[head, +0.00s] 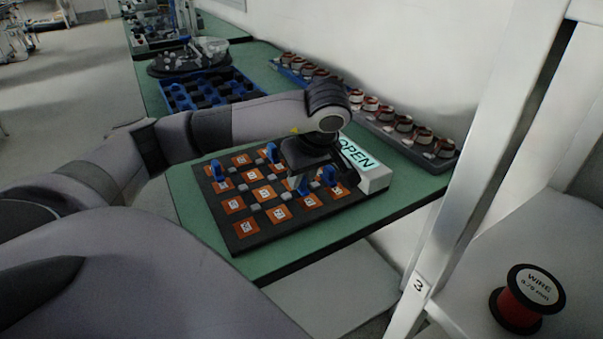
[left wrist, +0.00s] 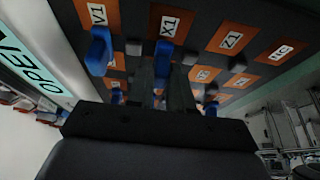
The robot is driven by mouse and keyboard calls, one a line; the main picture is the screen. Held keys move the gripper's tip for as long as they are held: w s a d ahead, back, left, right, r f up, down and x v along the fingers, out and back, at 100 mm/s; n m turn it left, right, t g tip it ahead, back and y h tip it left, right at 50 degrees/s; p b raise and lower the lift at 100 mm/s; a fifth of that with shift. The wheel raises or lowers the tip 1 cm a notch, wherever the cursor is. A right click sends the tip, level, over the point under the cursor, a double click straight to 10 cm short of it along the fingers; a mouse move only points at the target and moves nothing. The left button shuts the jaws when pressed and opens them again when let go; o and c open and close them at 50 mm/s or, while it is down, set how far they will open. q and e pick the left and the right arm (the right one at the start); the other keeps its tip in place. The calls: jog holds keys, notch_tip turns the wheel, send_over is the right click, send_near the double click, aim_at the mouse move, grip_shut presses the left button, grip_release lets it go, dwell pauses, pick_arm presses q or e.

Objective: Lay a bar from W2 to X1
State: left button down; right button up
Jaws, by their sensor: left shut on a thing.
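The dark board (head: 246,246) carries rows of orange labelled squares and small grey blocks. In the left wrist view the square X1 (left wrist: 170,24) lies just beyond my fingertips, with V1 (left wrist: 97,15) to its left. My left gripper (head: 301,181) is over the right part of the board, fingers pointing down. It is shut on a blue piece (left wrist: 163,58), which shows between its fingers beside X1. Other blue pieces stand on the board, at the left (head: 217,170), at the back (head: 272,153) and at the right (head: 328,175). I cannot make out W2. My right gripper is out of view.
A white box with an OPEN sign (head: 374,180) adjoins the board's right edge. A blue compartment tray (head: 205,92) and a long rack of copper-coloured parts (head: 433,153) stand behind on the green table (head: 185,207). A wire spool (head: 527,298) sits at the lower right.

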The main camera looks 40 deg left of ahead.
pick_arm(q)
jog(key=shift+f, duration=0.15)
jog(key=c, duration=0.9)
grip_release()
jog(key=shift+c, duration=0.2)
jog(key=p+v, duration=0.2)
jog(key=v, duration=0.5)
jog(key=shift+p, duration=0.3)
